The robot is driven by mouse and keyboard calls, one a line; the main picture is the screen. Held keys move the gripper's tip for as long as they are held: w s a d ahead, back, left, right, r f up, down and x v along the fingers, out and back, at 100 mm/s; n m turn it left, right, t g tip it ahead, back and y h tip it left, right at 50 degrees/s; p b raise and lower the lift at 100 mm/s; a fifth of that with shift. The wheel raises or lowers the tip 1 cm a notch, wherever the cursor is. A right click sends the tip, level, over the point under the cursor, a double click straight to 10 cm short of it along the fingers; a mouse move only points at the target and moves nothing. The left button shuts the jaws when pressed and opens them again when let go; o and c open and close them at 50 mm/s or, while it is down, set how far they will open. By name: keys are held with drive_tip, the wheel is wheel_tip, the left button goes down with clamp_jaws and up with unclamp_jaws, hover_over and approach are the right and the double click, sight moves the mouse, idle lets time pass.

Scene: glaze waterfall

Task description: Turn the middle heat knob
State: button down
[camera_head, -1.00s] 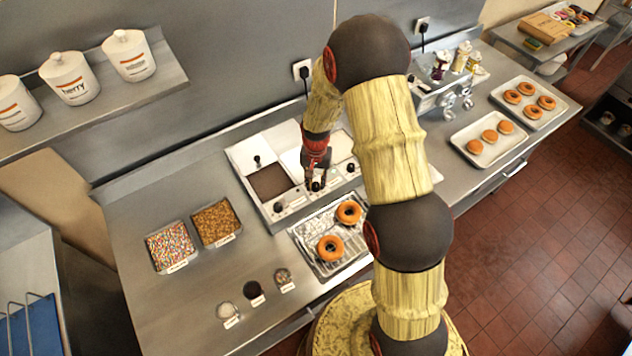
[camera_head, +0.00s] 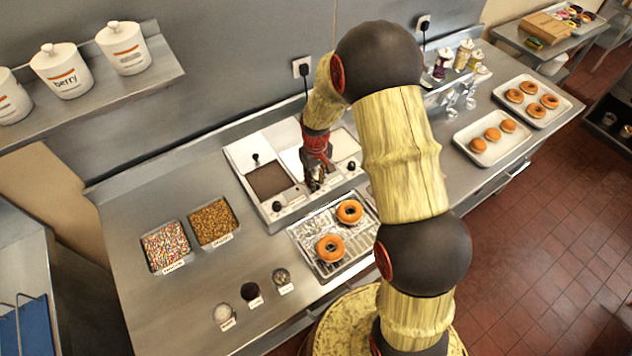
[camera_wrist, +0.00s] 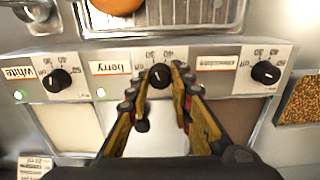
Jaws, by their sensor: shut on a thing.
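The glaze warmer (camera_head: 262,222) stands on the counter with a row of black heat knobs on its front panel. In the wrist view, the middle heat knob (camera_wrist: 159,78) sits beside the berry label (camera_wrist: 111,67), with a dial scale around it. My gripper (camera_wrist: 161,73) is shut on this knob, one finger on each side. In the head view, my gripper (camera_head: 316,184) is at the middle of the panel and largely hides that knob. The white knob (camera_wrist: 57,80) and the chocolate knob (camera_wrist: 265,72) stand apart on either side.
A tray with two donuts (camera_head: 330,248) lies close in front of the panel. Sprinkle trays (camera_head: 166,247) stand to the left. Bare counter (camera_head: 130,215) lies farther left.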

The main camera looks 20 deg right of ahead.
drive_tip(key=n+b, duration=0.1)
drive_tip(key=n, duration=0.3)
drive_tip(key=shift+n, duration=0.3)
drive_tip(key=n, duration=0.4)
drive_tip(key=shift+b, duration=0.35)
drive_tip(key=c, duration=1.6)
unclamp_jaws()
drive_tip(key=shift+c, duration=0.2)
drive_tip(key=shift+o, duration=0.4)
wheel_tip(320, 180, up, 12)
